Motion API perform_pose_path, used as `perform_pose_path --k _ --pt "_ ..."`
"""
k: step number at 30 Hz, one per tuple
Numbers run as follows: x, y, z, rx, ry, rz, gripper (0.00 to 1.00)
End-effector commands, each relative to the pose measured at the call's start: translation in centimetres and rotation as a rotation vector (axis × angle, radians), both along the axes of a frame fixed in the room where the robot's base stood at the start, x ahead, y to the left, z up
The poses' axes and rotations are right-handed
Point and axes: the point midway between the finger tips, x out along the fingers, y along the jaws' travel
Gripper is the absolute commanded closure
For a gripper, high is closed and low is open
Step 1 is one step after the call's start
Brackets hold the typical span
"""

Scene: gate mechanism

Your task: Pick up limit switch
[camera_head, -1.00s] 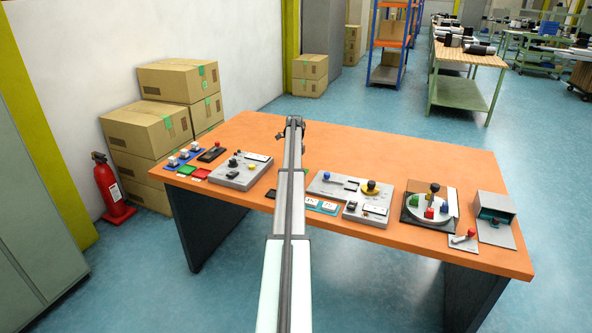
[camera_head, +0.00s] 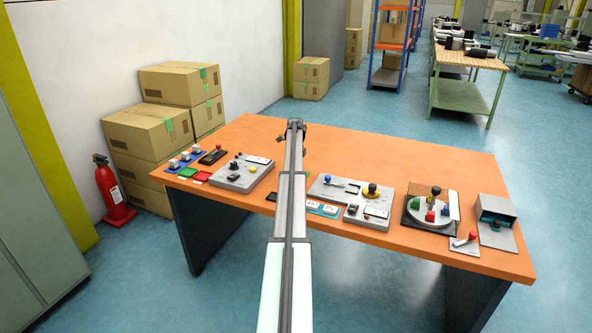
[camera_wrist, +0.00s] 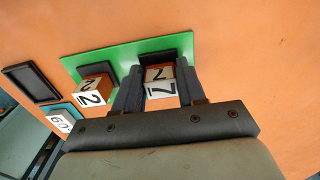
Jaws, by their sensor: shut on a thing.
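In the wrist view my gripper (camera_wrist: 159,72) has its two dark fingers on either side of a small white and brown block (camera_wrist: 160,90) with black characters. The block is at the edge of a green board (camera_wrist: 115,58); I cannot tell whether it touches the board. A similar marked block (camera_wrist: 92,92) stands on the board outside the left finger. No part is clearly recognisable as a limit switch. In the head view my arm hides the gripper and the held block.
A dark tray (camera_wrist: 32,83) and a teal-edged marked block (camera_wrist: 60,120) lie left of the board. In the head view, grey control panels (camera_head: 237,175), a turntable (camera_head: 430,208) and a grey box (camera_head: 496,212) stand on the orange table (camera_head: 420,165). The table's back is clear.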

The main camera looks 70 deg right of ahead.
Motion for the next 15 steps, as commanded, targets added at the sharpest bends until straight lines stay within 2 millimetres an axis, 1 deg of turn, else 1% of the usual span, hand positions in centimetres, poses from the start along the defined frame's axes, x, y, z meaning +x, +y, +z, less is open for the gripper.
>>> perform_pose_path --k 5,8,15 --pt "0.0 0.0 1.3 0.000 0.000 0.000 0.92" --pt "0.0 0.0 2.5 -0.001 0.000 0.000 0.92" --pt "0.0 -0.1 6.7 -0.002 -0.001 0.000 0.92"
